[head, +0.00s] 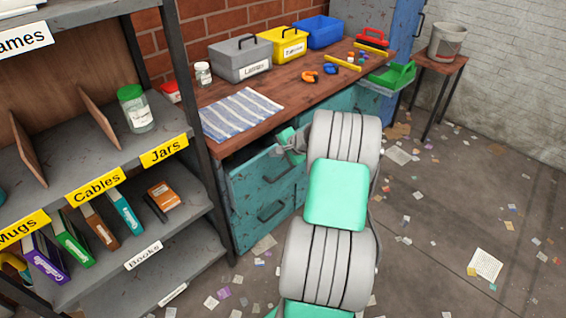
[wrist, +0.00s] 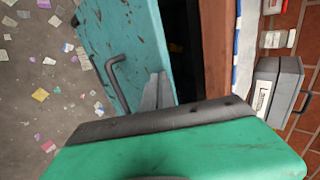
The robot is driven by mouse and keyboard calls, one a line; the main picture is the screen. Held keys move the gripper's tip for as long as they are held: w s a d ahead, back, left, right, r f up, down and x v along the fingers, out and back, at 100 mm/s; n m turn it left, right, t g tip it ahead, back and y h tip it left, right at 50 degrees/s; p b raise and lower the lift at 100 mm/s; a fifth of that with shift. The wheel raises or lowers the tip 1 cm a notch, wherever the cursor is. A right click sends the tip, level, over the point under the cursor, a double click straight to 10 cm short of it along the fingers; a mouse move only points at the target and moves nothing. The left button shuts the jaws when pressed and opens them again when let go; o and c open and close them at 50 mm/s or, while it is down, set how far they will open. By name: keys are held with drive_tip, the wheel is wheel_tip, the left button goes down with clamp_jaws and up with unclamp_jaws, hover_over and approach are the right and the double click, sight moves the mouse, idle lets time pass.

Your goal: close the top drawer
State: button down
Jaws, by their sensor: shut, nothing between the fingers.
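The top drawer (head: 250,176) is a worn teal drawer under the left part of the wooden workbench. In the wrist view its front (wrist: 130,35) stands out from the bench edge, with a dark gap between them, so it is partly open. Its dark bar handle (wrist: 115,78) shows there too. My gripper (head: 286,150) is at the drawer's upper part, below the bench top. In the wrist view my gripper's grey fingers (wrist: 156,92) are shut and empty, close to the drawer front. I cannot tell whether they touch it. My arm hides part of the cabinet.
The workbench (head: 225,148) carries a striped cloth (head: 240,114), a grey toolbox (head: 240,60) and other boxes. A shelf rack (head: 205,160) stands close on the left. The floor (head: 440,230) to the right is open, with scattered paper scraps. A stool with a bucket (head: 446,42) stands at the back right.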

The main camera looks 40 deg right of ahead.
drive_tip(key=w, duration=0.6)
drive_tip(key=shift+w+a, duration=0.3)
drive_tip(key=shift+a, duration=0.1)
drive_tip(key=shift+r, duration=0.2)
